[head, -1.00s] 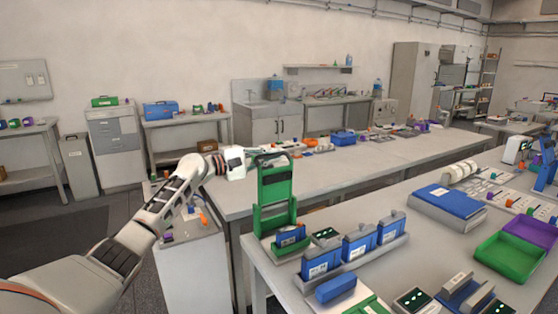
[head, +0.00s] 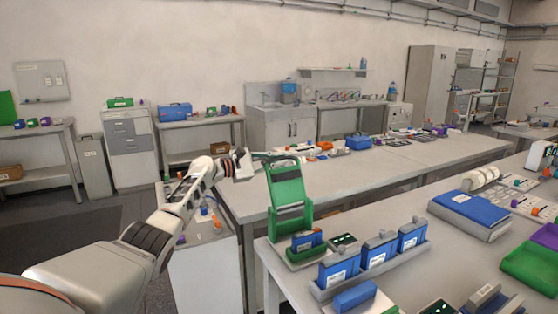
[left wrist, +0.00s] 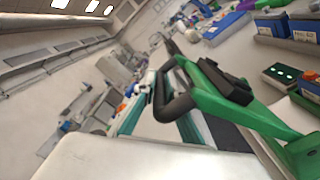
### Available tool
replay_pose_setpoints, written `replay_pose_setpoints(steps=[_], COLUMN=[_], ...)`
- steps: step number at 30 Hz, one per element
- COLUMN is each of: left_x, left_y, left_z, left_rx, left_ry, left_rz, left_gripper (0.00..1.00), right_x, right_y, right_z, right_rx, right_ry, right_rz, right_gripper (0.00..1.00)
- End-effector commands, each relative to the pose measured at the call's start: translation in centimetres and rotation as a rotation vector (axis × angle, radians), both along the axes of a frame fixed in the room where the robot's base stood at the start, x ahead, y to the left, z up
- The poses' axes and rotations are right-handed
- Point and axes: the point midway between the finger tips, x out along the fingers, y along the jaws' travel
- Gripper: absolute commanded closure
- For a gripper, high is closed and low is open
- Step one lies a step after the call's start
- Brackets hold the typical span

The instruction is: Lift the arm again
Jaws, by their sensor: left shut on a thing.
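The green arm (head: 287,190) stands raised and tilted above its station at the corner of the near bench. A dark handle is at its top; it also shows in the left wrist view as a black loop (left wrist: 172,92) joined to the green arm (left wrist: 235,112). My left gripper (head: 252,163) is shut at this handle. A blue battery block (head: 306,240) sits at the foot of the green arm. The gripper's fingertips are hard to make out. My right gripper is in neither view.
A grey rack (head: 372,270) with several blue blocks stands right of the station. A small dark panel with lit displays (head: 343,239) lies beside it. A blue binder-like box (head: 470,208) and a green bin (head: 532,266) are further right. A long bench (head: 355,178) runs behind.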

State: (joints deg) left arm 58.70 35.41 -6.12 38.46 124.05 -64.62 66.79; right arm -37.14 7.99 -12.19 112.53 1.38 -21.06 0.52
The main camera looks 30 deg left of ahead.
Motion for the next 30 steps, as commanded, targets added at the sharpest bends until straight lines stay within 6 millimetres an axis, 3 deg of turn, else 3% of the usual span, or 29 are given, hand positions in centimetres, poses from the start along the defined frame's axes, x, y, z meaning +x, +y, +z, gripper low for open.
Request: replay_pose_setpoints(steps=[8,9,11,23,30], left_x=[0.0,0.0,0.0,-0.2,-2.4], left_y=[0.2,0.2,0.3,0.3,1.6], left_z=[-0.1,-0.1,-0.1,-0.1,-0.2], left_rx=[-0.002,-0.002,-0.002,0.0,0.005], left_ry=[0.002,0.002,0.002,0.001,0.001], left_rz=[0.006,0.006,0.006,0.003,0.003], left_gripper=[1.0,0.87,0.72,0.72,0.72], right_x=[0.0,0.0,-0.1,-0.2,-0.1], right_y=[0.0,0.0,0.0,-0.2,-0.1], right_z=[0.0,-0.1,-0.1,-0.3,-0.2], right_rx=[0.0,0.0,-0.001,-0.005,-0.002], right_ry=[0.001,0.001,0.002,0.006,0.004], right_rz=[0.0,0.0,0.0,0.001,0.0], right_gripper=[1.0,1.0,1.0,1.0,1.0])
